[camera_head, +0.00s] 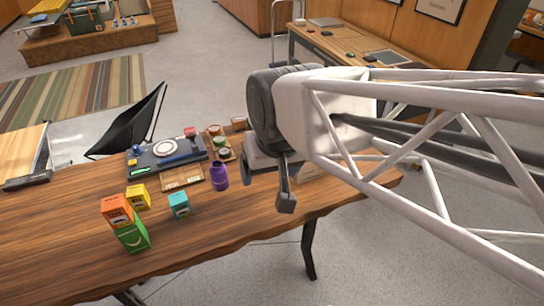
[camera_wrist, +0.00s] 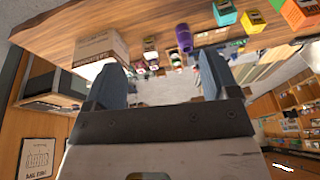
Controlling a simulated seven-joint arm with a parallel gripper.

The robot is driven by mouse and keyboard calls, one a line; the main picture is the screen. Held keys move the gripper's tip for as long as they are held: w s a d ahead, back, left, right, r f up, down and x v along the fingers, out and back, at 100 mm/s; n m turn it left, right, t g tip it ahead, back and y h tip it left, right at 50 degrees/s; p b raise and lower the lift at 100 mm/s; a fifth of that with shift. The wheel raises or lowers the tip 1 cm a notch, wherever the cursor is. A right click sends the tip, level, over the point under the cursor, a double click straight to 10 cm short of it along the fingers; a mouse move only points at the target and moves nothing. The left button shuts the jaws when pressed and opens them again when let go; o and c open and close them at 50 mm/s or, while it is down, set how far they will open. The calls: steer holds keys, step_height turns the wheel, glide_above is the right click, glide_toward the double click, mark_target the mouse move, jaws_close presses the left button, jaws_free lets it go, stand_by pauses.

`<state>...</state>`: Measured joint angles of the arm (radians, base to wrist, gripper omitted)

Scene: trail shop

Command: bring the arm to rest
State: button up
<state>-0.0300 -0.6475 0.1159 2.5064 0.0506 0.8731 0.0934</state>
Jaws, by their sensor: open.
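My gripper (camera_head: 276,182) is held up over the right part of the wooden table (camera_head: 240,222) in the head view, with my arm reaching in from the right. In the wrist view my gripper (camera_wrist: 160,78) has its two fingers wide apart with nothing between them. It is open and empty. A cardboard box (camera_wrist: 98,48) shows near the left finger in the wrist view. In the head view most of that box is hidden behind my gripper and arm.
A dark tray (camera_head: 187,159) lies behind. The table's front middle is bare.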

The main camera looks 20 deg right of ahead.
steer(key=shift+s+d+n+g+h, duration=0.4)
steer(key=shift+s+d, duration=0.4)
steer(key=shift+d, duration=0.2)
